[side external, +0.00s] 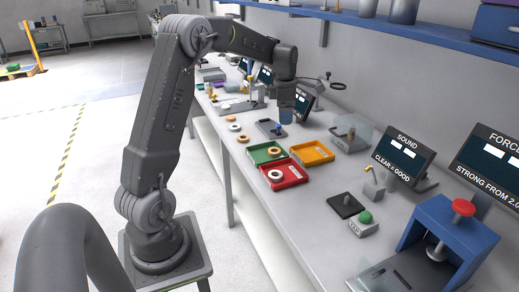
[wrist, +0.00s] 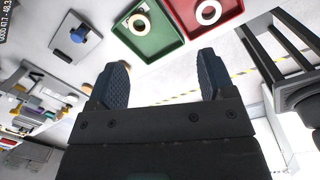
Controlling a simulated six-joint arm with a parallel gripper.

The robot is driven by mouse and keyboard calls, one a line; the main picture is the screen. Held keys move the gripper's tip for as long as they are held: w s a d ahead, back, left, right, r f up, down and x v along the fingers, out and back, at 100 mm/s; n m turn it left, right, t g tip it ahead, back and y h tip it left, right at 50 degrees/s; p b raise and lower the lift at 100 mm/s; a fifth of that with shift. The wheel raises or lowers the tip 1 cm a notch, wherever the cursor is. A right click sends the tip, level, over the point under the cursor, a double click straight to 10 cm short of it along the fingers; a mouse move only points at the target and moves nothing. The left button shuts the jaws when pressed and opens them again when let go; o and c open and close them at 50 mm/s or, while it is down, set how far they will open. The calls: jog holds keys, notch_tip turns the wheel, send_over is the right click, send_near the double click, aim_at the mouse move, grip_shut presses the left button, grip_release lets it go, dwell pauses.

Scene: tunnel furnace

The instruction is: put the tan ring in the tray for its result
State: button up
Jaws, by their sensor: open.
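A loose tan ring (side external: 243,138) lies on the bench left of the green tray (side external: 252,158) in the side view. Another tan ring (side external: 274,152) lies in the green tray, and a whitish ring (side external: 275,174) lies in the red tray (side external: 293,183). The orange tray (side external: 318,153) looks empty. My gripper (side external: 285,120) hangs above the bench, behind the trays. In the wrist view my gripper (wrist: 162,80) is open, with nothing between its fingers. The green tray (wrist: 150,48) and red tray (wrist: 190,30) show beyond the fingers. The left finger partly hides a tan object.
More pale rings (side external: 234,127) lie on the bench. A grey plate with a blue knob (side external: 270,128) stands near my gripper. A SOUND screen (side external: 403,155), a green button (side external: 365,217) and a blue press (side external: 440,240) stand right. The blue shelf (side external: 390,30) runs above.

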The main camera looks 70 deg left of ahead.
jog(key=s+d+r+m+t, duration=0.1)
jog(key=s+d+r+m, duration=0.3)
jog(key=d+m, duration=0.4)
jog(key=s+d+r+m+t, duration=0.1)
jog(key=s+d+r+m, duration=0.35)
jog(key=d+m, duration=0.4)
jog(key=s+d+f+m+t, duration=0.2)
jog(key=s+d+m+t, duration=0.1)
jog(key=s+d+m, duration=0.8)
jog(key=s+m, duration=0.3)
jog(key=shift+d+f, duration=0.25)
jog(key=shift+f, duration=0.15)
jog(key=shift+w, duration=0.1)
